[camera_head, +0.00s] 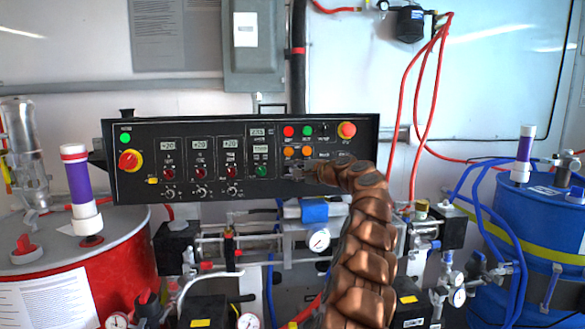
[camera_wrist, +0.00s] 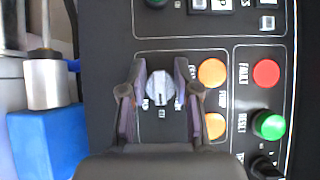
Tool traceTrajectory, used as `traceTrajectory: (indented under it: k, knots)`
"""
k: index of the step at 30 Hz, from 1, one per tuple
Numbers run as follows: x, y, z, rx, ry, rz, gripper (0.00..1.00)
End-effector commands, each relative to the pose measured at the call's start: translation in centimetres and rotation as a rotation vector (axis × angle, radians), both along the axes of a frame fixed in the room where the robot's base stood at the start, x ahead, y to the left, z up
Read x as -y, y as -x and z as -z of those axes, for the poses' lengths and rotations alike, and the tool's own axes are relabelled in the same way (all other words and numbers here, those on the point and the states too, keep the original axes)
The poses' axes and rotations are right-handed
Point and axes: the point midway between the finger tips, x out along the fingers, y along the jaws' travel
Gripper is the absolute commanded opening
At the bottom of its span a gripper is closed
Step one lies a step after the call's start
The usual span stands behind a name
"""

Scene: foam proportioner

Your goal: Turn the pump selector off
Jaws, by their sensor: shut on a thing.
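The black control panel (camera_head: 150,192) is upright on the wall. The pump selector (camera_wrist: 161,87) is a small grey knob on it, beside two orange buttons, with small white labels around it. My gripper (camera_wrist: 159,82) has one purplish finger on each side of the knob and is shut on it.
Orange buttons (camera_wrist: 212,72), a red button (camera_wrist: 266,73) and a green button (camera_wrist: 269,125) lie close to the gripper. A red-and-yellow rotary switch (camera_head: 130,161) is at the panel's left. Pipes and a gauge (camera_head: 319,240) crowd the space below.

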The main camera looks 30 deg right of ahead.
Motion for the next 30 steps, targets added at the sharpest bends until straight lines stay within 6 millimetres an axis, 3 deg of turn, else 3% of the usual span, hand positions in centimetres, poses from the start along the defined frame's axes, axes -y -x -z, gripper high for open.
traceTrajectory:
  k: [11, 12, 13, 30]
  knots:
    - [-0.2, -0.1, 0.0, -0.002, 0.004, -0.006, 0.0]
    - [-0.2, -0.1, 0.0, -0.002, 0.004, -0.006, 0.33]
    - [-0.2, -0.1, 0.0, -0.003, 0.004, -0.005, 0.36]
    - [0.2, 1.1, -0.1, -0.005, 0.002, -0.002, 0.37]
